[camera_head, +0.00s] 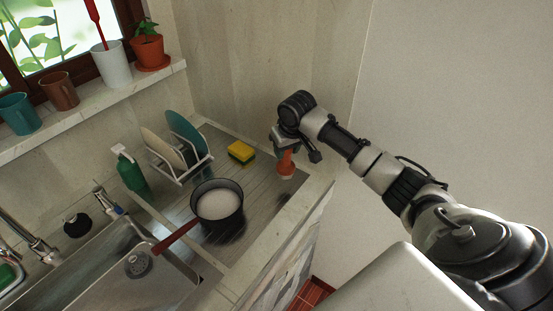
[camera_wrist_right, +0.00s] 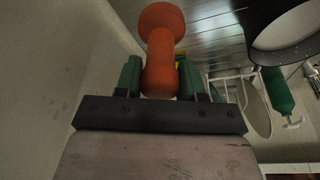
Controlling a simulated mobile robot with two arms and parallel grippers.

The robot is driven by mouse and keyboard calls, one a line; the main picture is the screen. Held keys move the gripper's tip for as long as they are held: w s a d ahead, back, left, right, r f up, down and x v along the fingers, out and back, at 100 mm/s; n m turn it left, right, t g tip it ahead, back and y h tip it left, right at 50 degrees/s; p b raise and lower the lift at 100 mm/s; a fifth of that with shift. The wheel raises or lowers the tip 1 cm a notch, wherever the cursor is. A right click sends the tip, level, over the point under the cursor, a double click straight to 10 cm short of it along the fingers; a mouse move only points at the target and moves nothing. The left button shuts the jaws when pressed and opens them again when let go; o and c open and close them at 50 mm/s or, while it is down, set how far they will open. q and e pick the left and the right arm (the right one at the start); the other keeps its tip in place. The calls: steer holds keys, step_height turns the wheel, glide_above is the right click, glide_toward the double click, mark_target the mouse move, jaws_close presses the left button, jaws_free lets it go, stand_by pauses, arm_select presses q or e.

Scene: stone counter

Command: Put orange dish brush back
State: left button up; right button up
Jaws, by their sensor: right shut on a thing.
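The orange dish brush (camera_head: 286,165) is at the right end of the steel drainer, below my right gripper (camera_head: 284,145). In the right wrist view the brush (camera_wrist_right: 161,50) stands between the two green fingers of my right gripper (camera_wrist_right: 160,80), which is shut on it. Its rounded end points away from the wrist. I cannot tell whether the brush touches the counter. My left gripper is not in view.
A pan with a red handle (camera_head: 218,203), a yellow sponge (camera_head: 241,152), a dish rack with plates (camera_head: 180,150) and a green bottle (camera_head: 131,172) stand left of the brush. The windowsill holds a white cup (camera_head: 112,65) with a red tool, mugs and a potted plant (camera_head: 150,50).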

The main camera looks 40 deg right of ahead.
step_height(320, 180, down, 6)
steer(key=w+a+p, duration=0.1)
steer(key=w, duration=0.1)
steer(key=shift+w+a, duration=0.2)
steer(key=shift+w, duration=0.2)
steer(key=shift+f, duration=0.15)
steer(key=o, duration=0.9)
steer(key=shift+o, duration=0.2)
steer(key=b+v, duration=0.1)
steer(key=v, duration=1.1)
steer(key=shift+r, duration=0.2)
